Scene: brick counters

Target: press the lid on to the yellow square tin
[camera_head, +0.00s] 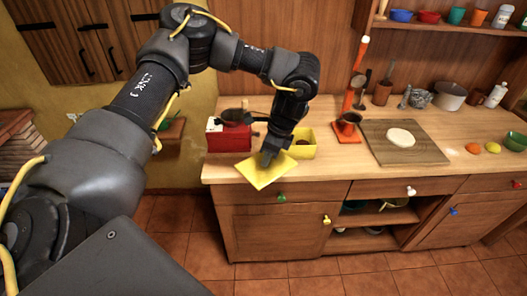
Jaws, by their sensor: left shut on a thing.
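The yellow square tin (304,146) stands on the counter near its front left part, with its top uncovered. Something dark shows inside it. My left gripper (271,157) is shut on the yellow square lid (258,174) and holds it tilted, in front and to the left of the tin. The lid hangs over the counter's front edge, apart from the tin as far as I can see. The fingers and wrist hide part of the lid and the tin's left side. My right gripper is not in view.
A red box-shaped grinder (228,134) stands left of the tin. An orange stand with a dark cup (347,127) is to its right. A board (378,150) with pale dough (400,137) lies further right. The counter's front strip (340,171) is clear.

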